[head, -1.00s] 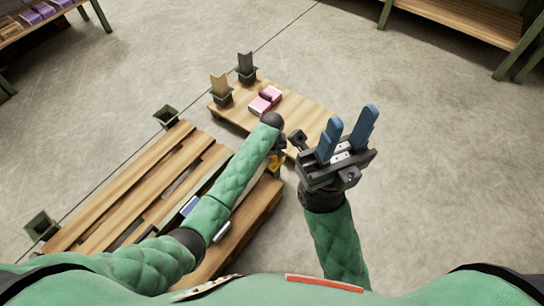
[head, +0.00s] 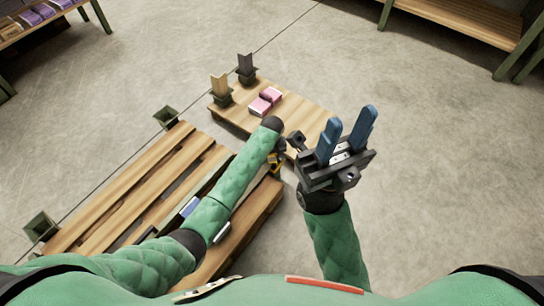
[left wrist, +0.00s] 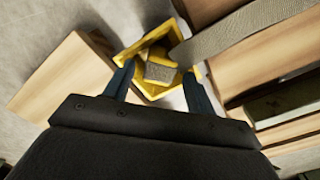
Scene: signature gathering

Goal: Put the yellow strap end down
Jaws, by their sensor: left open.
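The yellow strap end (left wrist: 160,68) with a grey patch sits inside a square yellow tray (left wrist: 160,92) in the left wrist view. My left gripper (left wrist: 158,88) is open, its blue fingers on either side of the strap end; I cannot tell whether they touch it. A grey strap (left wrist: 245,30) lies across the boards to the right. In the head view my left forearm hides most of this spot, and only a bit of yellow shows past the wrist. My right gripper (head: 344,136) is open and empty, with its blue fingers pointing up.
A slatted wooden pallet (head: 130,187) lies under my left arm, with dark green corner brackets (head: 166,117). A smaller wooden platform (head: 300,113) behind it holds pink boxes (head: 266,101) and two upright posts. Shelves stand at the back; the floor on the right is clear.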

